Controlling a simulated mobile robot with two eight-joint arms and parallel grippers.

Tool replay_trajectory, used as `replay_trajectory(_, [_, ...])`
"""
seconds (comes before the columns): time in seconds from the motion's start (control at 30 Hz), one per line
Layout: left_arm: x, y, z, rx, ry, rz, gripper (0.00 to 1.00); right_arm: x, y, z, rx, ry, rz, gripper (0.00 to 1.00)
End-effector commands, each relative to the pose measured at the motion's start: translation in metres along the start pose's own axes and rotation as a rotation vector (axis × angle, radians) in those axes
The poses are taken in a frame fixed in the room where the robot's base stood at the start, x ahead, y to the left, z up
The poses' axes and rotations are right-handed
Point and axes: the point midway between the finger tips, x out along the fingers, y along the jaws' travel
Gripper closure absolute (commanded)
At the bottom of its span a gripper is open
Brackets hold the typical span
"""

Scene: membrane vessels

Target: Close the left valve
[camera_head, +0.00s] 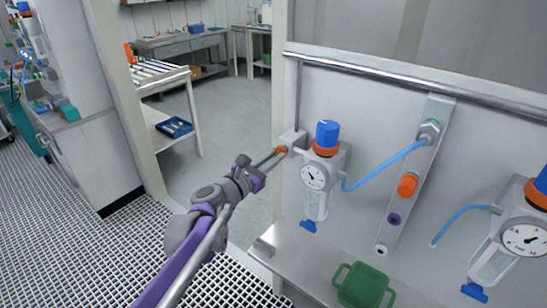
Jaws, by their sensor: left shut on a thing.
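The left pressure unit (314,178) is on the pale wall panel, with a blue knob on an orange collar, a round gauge and a clear bowl. The handle's exact turn is too small to tell. My right gripper is not in view.
A blue hose (385,165) runs from the unit to a slanted manifold bar (416,175) with orange and purple fittings. A second gauge unit (519,238) is at the right. A green container (362,285) stands on the ledge below. A metal rail (370,75) crosses above.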

Motion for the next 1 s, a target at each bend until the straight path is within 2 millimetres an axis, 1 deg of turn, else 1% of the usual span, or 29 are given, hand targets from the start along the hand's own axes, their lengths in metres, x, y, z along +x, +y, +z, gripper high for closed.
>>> replay_trajectory(0.17, [0.0,0.0,0.001,0.045,0.0,0.0,1.0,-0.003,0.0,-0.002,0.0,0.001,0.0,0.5])
replay_trajectory(0.37, [0.0,0.0,0.002,0.163,0.0,0.0,1.0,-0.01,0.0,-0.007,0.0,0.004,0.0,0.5])
replay_trajectory(1.0, [0.001,0.001,0.003,0.76,-0.001,0.0,1.0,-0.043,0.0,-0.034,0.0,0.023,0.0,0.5])
